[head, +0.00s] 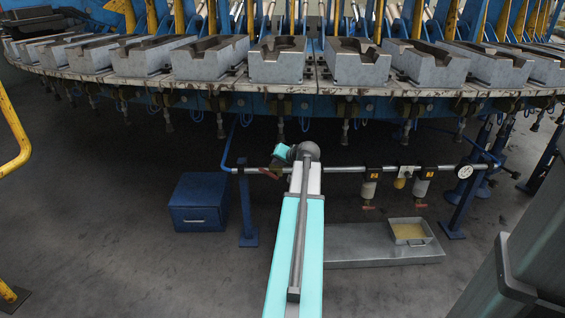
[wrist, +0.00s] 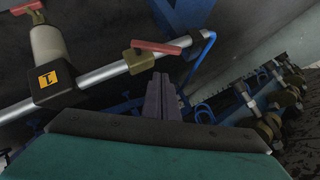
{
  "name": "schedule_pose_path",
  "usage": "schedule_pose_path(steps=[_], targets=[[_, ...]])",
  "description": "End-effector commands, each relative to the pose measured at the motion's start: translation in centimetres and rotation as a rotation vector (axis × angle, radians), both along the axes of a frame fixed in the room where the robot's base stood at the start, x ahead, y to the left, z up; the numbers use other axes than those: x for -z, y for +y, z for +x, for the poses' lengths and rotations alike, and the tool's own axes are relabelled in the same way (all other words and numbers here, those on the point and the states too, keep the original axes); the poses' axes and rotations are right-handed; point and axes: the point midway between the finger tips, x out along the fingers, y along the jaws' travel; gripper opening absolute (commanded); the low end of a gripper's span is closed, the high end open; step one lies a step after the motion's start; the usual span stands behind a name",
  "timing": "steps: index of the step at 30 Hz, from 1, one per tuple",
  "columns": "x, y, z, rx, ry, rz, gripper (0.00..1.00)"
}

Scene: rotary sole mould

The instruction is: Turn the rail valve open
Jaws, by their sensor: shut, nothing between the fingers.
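The rail valve shows in the wrist view as a brass body (wrist: 138,61) on a grey pipe, with a red lever handle (wrist: 156,47). The handle lies at a slant to the pipe's line in this view. In the head view the red handle (head: 270,174) shows near the left end of the pipe rail (head: 340,169), just left of my arm's end. My gripper (wrist: 161,88) is shut and empty, its dark fingers just below the valve in the wrist view. I cannot tell whether they touch it. In the head view my arm mostly hides the fingers.
Filter units (head: 369,188) with red handles and a gauge (head: 464,171) sit farther right on the rail. A blue box (head: 200,203) stands left, and a grey platform (head: 350,250) with a tray (head: 410,229) stands right. The rotary table (head: 200,92) with moulds overhangs behind.

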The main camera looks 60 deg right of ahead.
Motion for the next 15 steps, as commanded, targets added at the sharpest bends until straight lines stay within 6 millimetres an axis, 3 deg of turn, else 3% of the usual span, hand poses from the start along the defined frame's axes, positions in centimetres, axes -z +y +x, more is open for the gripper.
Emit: schedule_pose_path(steps=[2, 6, 15], targets=[[0.9, -0.6, 0.9, -0.002, 0.0, 0.001, 0.0], [2.5, 0.2, 1.6, -0.001, 0.0, 0.002, 0.0], [3.9, 0.8, 2.5, 0.001, 0.001, 0.001, 0.0]])
